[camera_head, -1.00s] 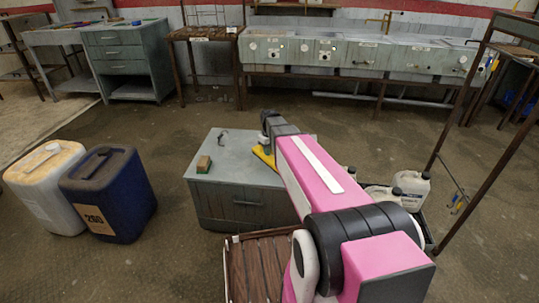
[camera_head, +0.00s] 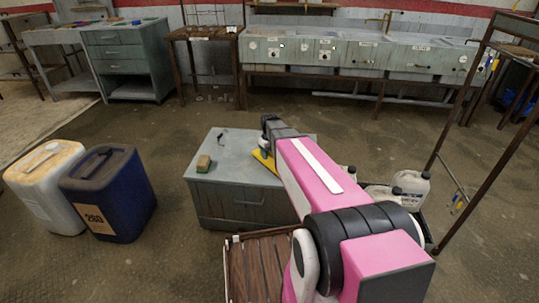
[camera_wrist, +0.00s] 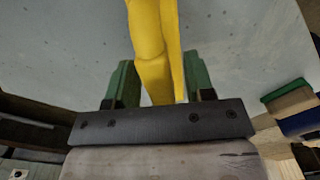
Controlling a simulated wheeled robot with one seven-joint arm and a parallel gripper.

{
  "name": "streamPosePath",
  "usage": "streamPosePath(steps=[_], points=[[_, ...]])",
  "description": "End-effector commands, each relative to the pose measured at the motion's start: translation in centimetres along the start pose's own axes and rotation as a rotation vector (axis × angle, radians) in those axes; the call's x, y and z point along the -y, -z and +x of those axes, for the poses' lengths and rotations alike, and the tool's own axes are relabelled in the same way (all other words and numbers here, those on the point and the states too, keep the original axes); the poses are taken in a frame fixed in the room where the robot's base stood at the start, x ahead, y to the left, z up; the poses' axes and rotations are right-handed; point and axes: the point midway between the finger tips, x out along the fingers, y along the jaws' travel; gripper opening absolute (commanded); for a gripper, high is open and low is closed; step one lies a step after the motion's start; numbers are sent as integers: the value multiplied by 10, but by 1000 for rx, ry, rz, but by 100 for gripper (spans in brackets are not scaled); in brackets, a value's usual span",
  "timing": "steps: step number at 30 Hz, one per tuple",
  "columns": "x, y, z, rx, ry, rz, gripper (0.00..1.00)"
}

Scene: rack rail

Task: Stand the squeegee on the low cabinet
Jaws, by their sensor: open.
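The yellow squeegee (camera_head: 262,161) is on the grey top of the low cabinet (camera_head: 230,147), near its right side and partly hidden by my arm. It looks laid down rather than upright. In the wrist view the yellow squeegee (camera_wrist: 150,40) runs between the two green fingers of my gripper (camera_wrist: 157,70). The fingers are apart, one on each side of it, with a gap visible at least on the left. Its far end is out of the wrist view. In the head view my gripper is mostly hidden by my own arm.
A small green-and-tan block (camera_head: 203,163) and a small dark hook-shaped item (camera_head: 221,135) are on the cabinet's left part. White bottles (camera_head: 411,188) stand right of my arm. A white jerrycan (camera_head: 45,185) and a blue one (camera_head: 108,192) stand on the floor at left.

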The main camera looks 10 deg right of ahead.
Motion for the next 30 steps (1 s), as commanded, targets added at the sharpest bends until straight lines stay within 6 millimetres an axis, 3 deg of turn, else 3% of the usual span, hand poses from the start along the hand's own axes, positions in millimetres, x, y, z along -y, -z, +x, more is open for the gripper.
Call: streamPosePath(steps=[21,27,30], points=[[0,0,-105,-2,-1,0,49],[0,-1,-118,0,0,1,49],[7,-13,-113,2,1,23,49]])
